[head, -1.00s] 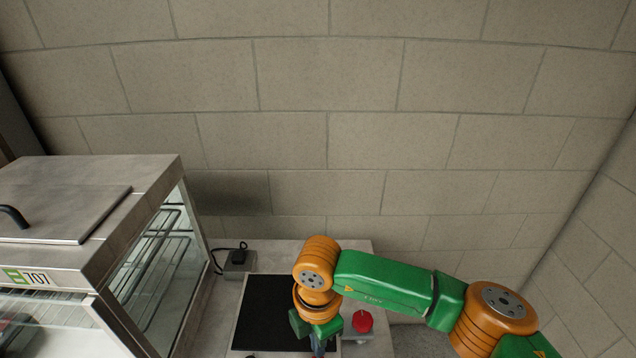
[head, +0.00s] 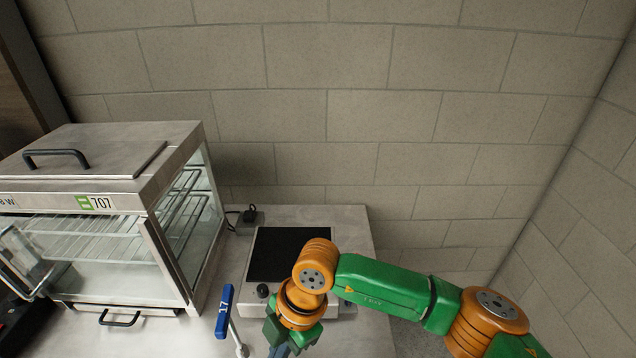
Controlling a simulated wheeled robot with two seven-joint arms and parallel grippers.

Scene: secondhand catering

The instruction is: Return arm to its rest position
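My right arm, green and orange, comes in from the right and bends down at an orange joint over the counter. My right gripper (head: 284,350) is at the bottom edge, below the wrist. Its fingertips are cut off by the frame, so whether it is open or shut does not show. My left arm and gripper are not in view.
A glass-sided metal cabinet (head: 95,165) with its front open stands at left. A black-topped appliance (head: 285,252) with a dark knob sits on the counter (head: 345,215), partly behind my wrist.

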